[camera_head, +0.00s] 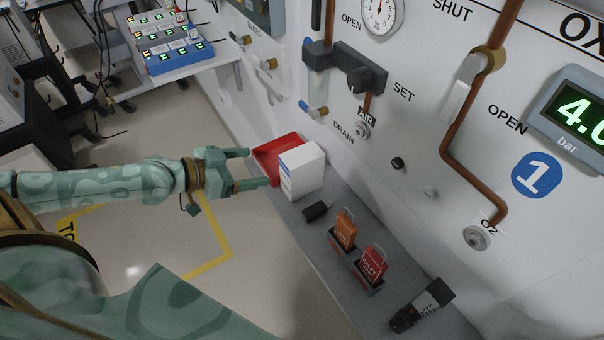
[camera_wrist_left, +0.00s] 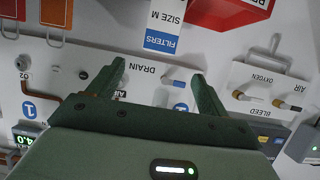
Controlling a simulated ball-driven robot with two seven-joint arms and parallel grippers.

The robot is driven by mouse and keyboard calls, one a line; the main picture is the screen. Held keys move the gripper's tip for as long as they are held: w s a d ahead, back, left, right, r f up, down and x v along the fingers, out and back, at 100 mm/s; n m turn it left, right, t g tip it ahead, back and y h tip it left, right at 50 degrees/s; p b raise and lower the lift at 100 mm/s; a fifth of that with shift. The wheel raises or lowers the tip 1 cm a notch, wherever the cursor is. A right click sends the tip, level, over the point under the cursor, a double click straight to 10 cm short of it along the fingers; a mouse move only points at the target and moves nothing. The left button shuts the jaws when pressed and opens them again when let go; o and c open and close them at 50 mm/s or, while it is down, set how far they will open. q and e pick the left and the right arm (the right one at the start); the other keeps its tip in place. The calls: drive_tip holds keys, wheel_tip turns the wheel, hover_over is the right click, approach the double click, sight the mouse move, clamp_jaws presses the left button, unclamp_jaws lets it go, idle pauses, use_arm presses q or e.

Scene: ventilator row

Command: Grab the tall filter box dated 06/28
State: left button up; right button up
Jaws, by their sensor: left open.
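A tall white filter box (camera_head: 306,170) with a blue-marked edge stands on the grey shelf in the head view. In the left wrist view the filter box (camera_wrist_left: 166,24) shows a blue and white label reading "FILTERS SIZE M"; I cannot read a date. My left gripper (camera_head: 259,167) is open, with its fingers pointing at the box from the left. In the left wrist view the gripper (camera_wrist_left: 158,70) has nothing between its fingers. One fingertip is close to the box's left side in the head view; I cannot tell whether it touches. My right gripper is not in view.
A red tray (camera_head: 268,163) is right behind the box. A small black item (camera_head: 315,211), an orange tag (camera_head: 345,230), a red tag (camera_head: 373,263) and a black handheld device (camera_head: 423,306) are along the shelf (camera_head: 330,270). The gas panel wall rises at the right.

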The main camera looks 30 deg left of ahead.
sight(302, 159)
use_arm(q)
drive_tip(key=b+x, duration=0.1)
drive_tip(key=x, duration=1.4)
drive_tip(key=shift+d+r, duration=0.1)
drive_tip(key=shift+r, duration=0.1)
drive_tip(key=shift+s, duration=0.15)
drive_tip(key=c, duration=1.4)
drive_tip(key=shift+r, duration=0.1)
drive_tip(key=shift+c, duration=0.2)
